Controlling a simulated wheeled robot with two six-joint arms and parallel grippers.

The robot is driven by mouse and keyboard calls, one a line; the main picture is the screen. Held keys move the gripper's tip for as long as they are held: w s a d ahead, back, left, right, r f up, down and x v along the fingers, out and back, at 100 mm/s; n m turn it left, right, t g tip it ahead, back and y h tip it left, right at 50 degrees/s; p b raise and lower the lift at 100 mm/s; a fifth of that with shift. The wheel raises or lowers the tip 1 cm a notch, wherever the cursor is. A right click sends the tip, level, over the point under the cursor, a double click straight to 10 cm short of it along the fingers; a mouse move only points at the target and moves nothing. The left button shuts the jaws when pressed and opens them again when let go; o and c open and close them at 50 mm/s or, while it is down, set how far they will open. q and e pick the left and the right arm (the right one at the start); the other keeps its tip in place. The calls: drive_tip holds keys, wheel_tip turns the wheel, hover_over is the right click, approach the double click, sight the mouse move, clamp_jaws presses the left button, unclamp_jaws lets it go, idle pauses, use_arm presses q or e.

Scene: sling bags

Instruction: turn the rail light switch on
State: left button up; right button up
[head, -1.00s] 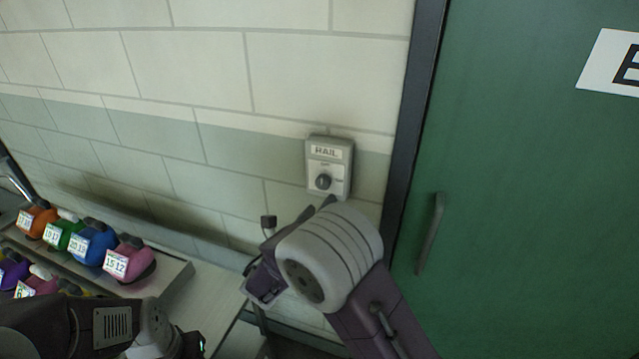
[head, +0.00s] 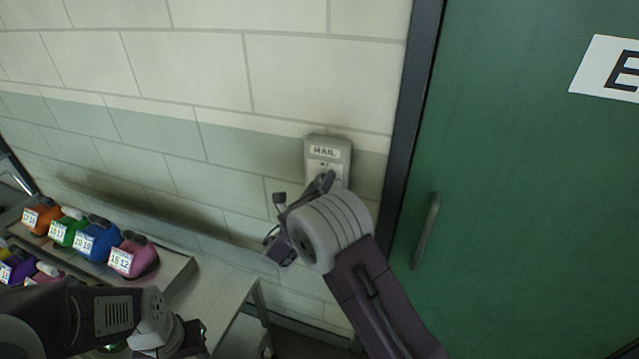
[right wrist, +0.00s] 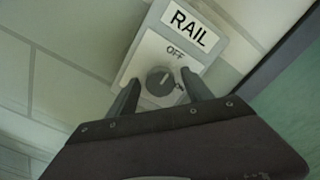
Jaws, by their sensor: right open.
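The rail light switch is a grey wall box labelled RAIL (head: 325,153), with a dark round knob mostly hidden behind my right gripper in the head view. In the right wrist view the box (right wrist: 190,22) shows OFF above the knob (right wrist: 160,81) and ON to its right, partly covered by a finger. The knob's pale mark points up, toward OFF. My right gripper (right wrist: 158,88) is open, with one finger on each side of the knob; I cannot tell whether they touch it.
A green door (head: 530,200) with a dark frame and a handle (head: 426,232) stands right of the switch. A table (head: 215,300) at the left holds several coloured, tagged bags, including a pink one (head: 143,258). The wall around the switch is clear.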

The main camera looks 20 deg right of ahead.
clamp_jaws()
drive_tip(key=shift+m+b, duration=9.1)
drive_tip(key=shift+b, duration=4.35)
unclamp_jaws()
drive_tip(key=shift+s, duration=0.1)
